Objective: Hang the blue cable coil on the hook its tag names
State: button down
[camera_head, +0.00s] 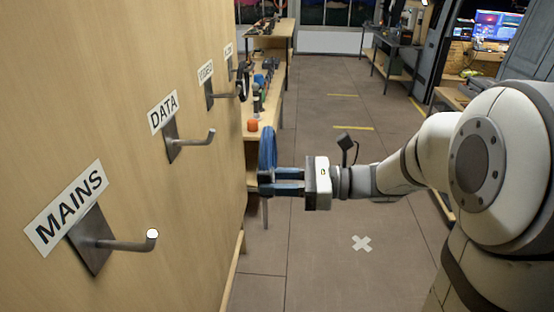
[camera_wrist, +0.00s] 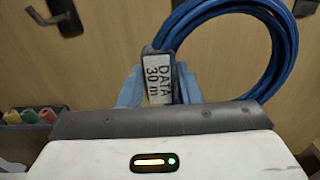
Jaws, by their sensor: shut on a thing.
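My gripper (camera_head: 284,181) is shut on the blue cable coil (camera_head: 267,148) and holds it in front of the hook board, below and to the right of the DATA hook (camera_head: 192,141) in the head view. In the wrist view the coil (camera_wrist: 290,40) stands up beyond my fingers (camera_wrist: 157,90), which pinch it at its tag (camera_wrist: 158,78). The tag reads "DATA 30 m". The DATA hook is empty, under its white DATA label (camera_head: 163,112). The coil looks apart from the hook.
The board also carries an empty MAINS hook (camera_head: 125,243) nearest me and further hooks (camera_head: 220,94) beyond DATA, one labelled VIDEO. A bench (camera_head: 272,110) with small items, including an orange one (camera_head: 252,125), runs behind the coil.

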jog(key=a+b, duration=0.3)
jog(key=a, duration=1.3)
jog(key=shift+w+r+y+b, duration=0.3)
jog(key=shift+w+r+b, duration=0.05)
jog(key=shift+r+b, duration=0.05)
dwell(0.9)
jog(key=c, duration=1)
grip_release()
jog(key=shift+o, duration=0.2)
jog(key=shift+d, duration=0.1)
jog(key=shift+s+d, duration=0.2)
jog(key=shift+d, duration=2.4)
jog(key=shift+s+d, duration=0.25)
jog(key=shift+d, duration=2.35)
jog(key=shift+s+d, duration=0.2)
jog(key=shift+d, duration=2.4)
